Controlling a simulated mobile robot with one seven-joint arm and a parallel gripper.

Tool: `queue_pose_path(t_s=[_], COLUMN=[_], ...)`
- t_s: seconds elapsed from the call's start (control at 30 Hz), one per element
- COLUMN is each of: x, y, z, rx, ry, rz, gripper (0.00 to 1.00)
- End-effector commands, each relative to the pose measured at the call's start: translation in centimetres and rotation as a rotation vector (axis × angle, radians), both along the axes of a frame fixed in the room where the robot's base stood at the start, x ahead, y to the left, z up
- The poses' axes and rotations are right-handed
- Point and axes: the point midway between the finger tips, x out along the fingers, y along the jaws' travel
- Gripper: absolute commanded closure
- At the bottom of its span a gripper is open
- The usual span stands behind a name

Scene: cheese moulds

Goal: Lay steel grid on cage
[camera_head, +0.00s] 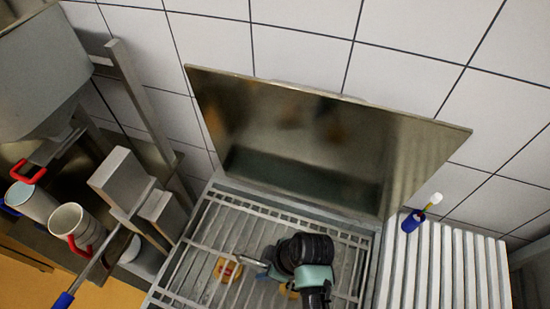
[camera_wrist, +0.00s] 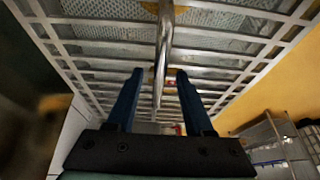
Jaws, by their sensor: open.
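A pale wire grid (camera_head: 190,262) lies flat at the foot of the steel back panel in the head view. Its bars also fill the top of the wrist view (camera_wrist: 85,48). I cannot tell whether this is the loose steel grid or the cage's own top. My gripper (camera_wrist: 159,74) is open, with two blue fingers apart and a shiny rod (camera_wrist: 165,35) showing between them in the picture. I cannot tell whether the fingers touch it. In the head view my arm's end is over the grid and hides part of it.
A steel back panel (camera_head: 300,135) stands behind the grid. A ribbed white rack (camera_head: 440,265) is at right, with a blue-and-yellow item (camera_head: 413,221) on it. Cups (camera_head: 75,225) with red handles stand at left. Small orange-yellow things (camera_head: 228,270) show at the grid.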

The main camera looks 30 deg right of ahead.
Motion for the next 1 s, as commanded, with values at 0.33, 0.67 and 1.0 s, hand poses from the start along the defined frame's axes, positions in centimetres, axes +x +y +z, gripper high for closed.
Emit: queue_pose_path(t_s=[0.33, 0.67, 1.0], x=[-1.8, -3.3, -3.5], y=[-1.6, -2.8, -2.9], z=[6.1, 10.8, 11.4], rx=[-0.004, -0.002, -0.001], ry=[-0.009, -0.008, -0.006], rz=[-0.003, -0.002, -0.001], gripper=[0.48, 0.48, 0.48])
